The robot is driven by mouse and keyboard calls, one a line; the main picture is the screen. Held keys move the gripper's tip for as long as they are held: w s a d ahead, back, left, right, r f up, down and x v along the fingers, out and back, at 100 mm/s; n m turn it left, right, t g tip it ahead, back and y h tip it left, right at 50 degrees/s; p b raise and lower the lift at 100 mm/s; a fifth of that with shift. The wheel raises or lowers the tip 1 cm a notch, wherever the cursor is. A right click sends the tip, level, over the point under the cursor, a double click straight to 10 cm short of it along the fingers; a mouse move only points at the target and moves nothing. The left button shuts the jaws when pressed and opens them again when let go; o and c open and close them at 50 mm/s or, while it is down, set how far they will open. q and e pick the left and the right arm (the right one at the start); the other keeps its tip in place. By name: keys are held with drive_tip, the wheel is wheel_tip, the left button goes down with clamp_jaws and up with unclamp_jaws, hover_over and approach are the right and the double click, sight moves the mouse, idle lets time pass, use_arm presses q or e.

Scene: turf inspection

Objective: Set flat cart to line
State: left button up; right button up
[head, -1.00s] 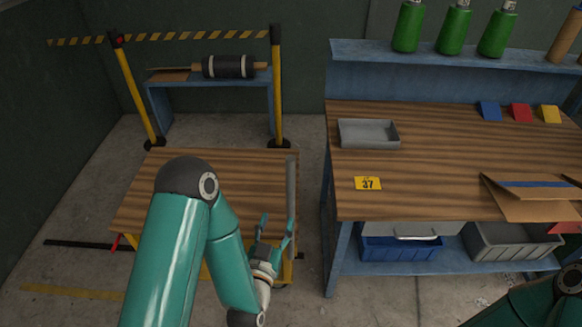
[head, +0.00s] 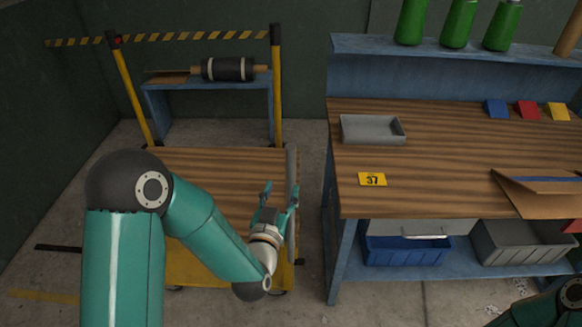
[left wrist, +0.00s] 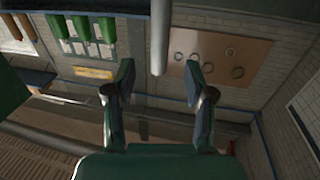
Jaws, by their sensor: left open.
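The flat cart (head: 230,160) has a brown wooden deck and a yellow frame, and stands left of the workbench. Its grey handle bar (head: 291,165) runs along the deck's right end. My left gripper (head: 279,193) is open at this bar, over the deck's right side. In the left wrist view the bar (left wrist: 160,38) hangs between and beyond the open fingers (left wrist: 160,85), with no grip on it. A black floor line (head: 58,247) and a yellow floor line (head: 43,295) show at the left; my arm hides their right parts and the cart's left front.
The workbench (head: 440,170) stands close on the right, with a grey tray (head: 372,129) and a yellow 37 label (head: 372,180). Behind the cart are yellow posts (head: 278,90), a striped barrier (head: 190,36) and a blue stand (head: 207,85) bearing a dark roll (head: 228,68).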

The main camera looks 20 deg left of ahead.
sight(289, 168)
use_arm(q)
drive_tip(key=w+p, duration=0.1)
drive_tip(key=w, duration=0.2)
drive_tip(key=w+p, duration=0.1)
drive_tip(key=w, duration=0.3)
drive_tip(key=w+a+p, duration=0.1)
drive_tip(key=w, duration=0.2)
drive_tip(key=shift+w, duration=0.2)
clamp_jaws()
